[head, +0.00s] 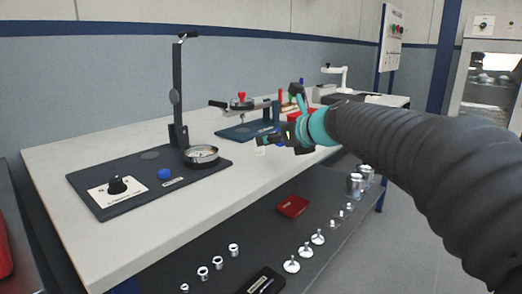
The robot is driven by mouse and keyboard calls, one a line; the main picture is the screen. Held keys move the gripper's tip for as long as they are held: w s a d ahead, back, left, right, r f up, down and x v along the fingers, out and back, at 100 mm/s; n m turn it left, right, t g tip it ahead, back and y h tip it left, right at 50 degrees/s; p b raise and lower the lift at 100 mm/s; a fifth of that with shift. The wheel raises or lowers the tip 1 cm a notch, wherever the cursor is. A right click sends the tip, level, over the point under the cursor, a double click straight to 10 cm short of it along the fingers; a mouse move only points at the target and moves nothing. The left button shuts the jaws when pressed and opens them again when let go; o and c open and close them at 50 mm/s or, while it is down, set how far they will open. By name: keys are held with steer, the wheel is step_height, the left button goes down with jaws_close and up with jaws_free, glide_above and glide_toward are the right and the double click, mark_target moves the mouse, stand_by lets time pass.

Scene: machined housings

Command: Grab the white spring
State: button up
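I cannot pick out a white spring for certain in the head view. A small pale item (261,151) lies on the white bench top just below my gripper, too small to identify. My gripper (266,140) is over the bench's front edge, at the end of my dark sleeved arm with its teal wrist. It is small and seen against the clutter behind it, so its finger opening and anything between the fingers are unclear. My arm hides part of the bench's right side.
The white bench (75,158) holds a dark base plate (120,205) with a tall post (177,95) and round dish (201,156). A blue fixture (238,132) stands behind my gripper. The lower shelf (215,285) carries metal parts and a red tray (292,207). Floor is clear at right.

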mark_target(259, 149)
steer(key=shift+s+a+x, duration=0.1)
steer(key=shift+x, duration=1.35)
steer(key=shift+s+a+x, duration=0.15)
steer(key=shift+x, duration=1.3)
steer(key=shift+f, duration=0.1)
jaws_close()
